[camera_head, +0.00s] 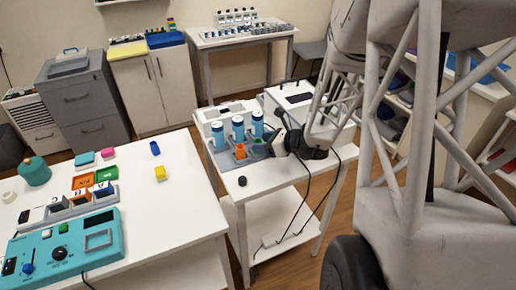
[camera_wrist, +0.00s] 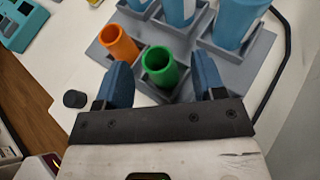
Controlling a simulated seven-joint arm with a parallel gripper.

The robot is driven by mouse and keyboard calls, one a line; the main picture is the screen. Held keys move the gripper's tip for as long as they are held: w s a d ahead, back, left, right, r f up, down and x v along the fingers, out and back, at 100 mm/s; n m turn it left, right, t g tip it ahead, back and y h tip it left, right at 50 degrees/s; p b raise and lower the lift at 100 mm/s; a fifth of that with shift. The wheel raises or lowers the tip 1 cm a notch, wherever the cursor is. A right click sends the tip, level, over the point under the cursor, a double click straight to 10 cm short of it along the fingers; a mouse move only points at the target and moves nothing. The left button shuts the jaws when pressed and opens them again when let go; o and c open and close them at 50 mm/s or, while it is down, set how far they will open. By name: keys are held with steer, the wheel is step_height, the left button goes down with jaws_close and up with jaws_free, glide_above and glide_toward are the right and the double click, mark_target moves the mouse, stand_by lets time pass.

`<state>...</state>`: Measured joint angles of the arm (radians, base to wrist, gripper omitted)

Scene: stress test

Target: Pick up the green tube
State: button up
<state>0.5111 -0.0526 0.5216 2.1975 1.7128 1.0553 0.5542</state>
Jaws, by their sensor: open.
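The green tube (camera_wrist: 158,66) is a short open-topped cylinder standing in a grey rack (camera_wrist: 262,52) in the wrist view. In the head view only a little of the green tube (camera_head: 259,146) shows beside my gripper (camera_head: 279,146). In the wrist view my gripper (camera_wrist: 162,72) is open, with one blue finger on each side of the green tube. I see gaps between the fingers and the tube; the tube's lower part is hidden. An orange tube (camera_wrist: 119,42) stands in the rack to the left of the green one.
Several tall blue bottles with white bands (camera_head: 238,128) stand in the rack behind the small tubes. A black cap (camera_head: 242,181) lies on the white table near its front edge. Black cables (camera_head: 306,190) hang over that edge. A second table (camera_head: 165,215) on the left holds a teal device.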

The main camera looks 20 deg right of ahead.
steer(key=shift+w+a+f, duration=0.15)
steer(key=shift+w+a, duration=0.1)
stand_by(0.4)
steer(key=c, duration=1)
steer(key=shift+r, duration=0.8)
step_height(320, 180, up, 2)
steer(key=shift+r, duration=0.1)
steer(key=s+a, duration=0.1)
steer(key=s, duration=0.6)
steer(key=s+a+r, duration=0.1)
steer(key=s+a, duration=0.1)
steer(key=s, duration=0.6)
steer(key=shift+s+a+r, duration=0.15)
steer(key=shift+s+a, duration=0.15)
